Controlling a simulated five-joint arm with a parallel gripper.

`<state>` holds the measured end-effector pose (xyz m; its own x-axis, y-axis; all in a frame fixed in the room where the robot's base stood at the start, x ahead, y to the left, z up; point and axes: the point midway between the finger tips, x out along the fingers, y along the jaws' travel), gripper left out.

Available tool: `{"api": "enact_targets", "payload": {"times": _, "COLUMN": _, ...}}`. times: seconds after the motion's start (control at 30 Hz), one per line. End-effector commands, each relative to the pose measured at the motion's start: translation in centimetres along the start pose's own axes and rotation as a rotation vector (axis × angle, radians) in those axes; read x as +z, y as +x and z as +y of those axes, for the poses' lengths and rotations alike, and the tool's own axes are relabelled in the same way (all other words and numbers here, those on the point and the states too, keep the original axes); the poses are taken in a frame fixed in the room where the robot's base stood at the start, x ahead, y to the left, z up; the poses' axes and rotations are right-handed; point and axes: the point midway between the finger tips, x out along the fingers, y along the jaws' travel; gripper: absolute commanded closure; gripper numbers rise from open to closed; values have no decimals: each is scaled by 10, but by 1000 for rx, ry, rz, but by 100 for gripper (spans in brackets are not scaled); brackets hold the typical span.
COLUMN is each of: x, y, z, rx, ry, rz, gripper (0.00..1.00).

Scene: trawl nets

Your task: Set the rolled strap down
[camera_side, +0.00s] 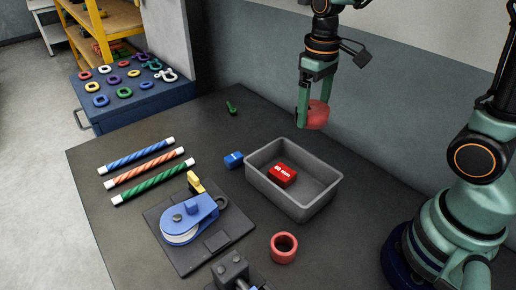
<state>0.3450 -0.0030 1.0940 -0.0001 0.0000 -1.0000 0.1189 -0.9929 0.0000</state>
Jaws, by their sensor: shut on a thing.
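My gripper (312,112) is at the upper right, pointing down, its green fingers closed on a red rounded thing, which I take to be the rolled strap (319,116). It is held in the air, above and behind the far edge of the grey bin in the picture. Part of it is hidden by the fingers. The grey bin (301,207) stands open on the dark table (120,233).
A red block (283,174) marked 60 mm lies in the bin. A blue block (233,160) and red ring (284,247) lie beside it. Three striped ropes (144,172), a blue pulley (190,220) on a plate and a green tool (231,107) are left. Free table lies behind the bin.

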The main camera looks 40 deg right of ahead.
Motion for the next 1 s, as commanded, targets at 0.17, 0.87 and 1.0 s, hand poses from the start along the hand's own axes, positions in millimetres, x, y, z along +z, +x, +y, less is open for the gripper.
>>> {"api": "enact_targets", "payload": {"times": 0.17, "x": -27, "y": 3, "z": 12, "rx": 0, "ry": -259, "rz": -1, "gripper": 86}}
{"api": "enact_targets", "payload": {"times": 0.87, "x": -128, "y": 44, "z": 72, "rx": -2, "ry": -1444, "rz": -1, "gripper": 86}}
{"api": "enact_targets", "payload": {"times": 1.0, "x": -143, "y": 56, "z": 85, "rx": -1, "ry": -1674, "rz": 0, "gripper": 86}}
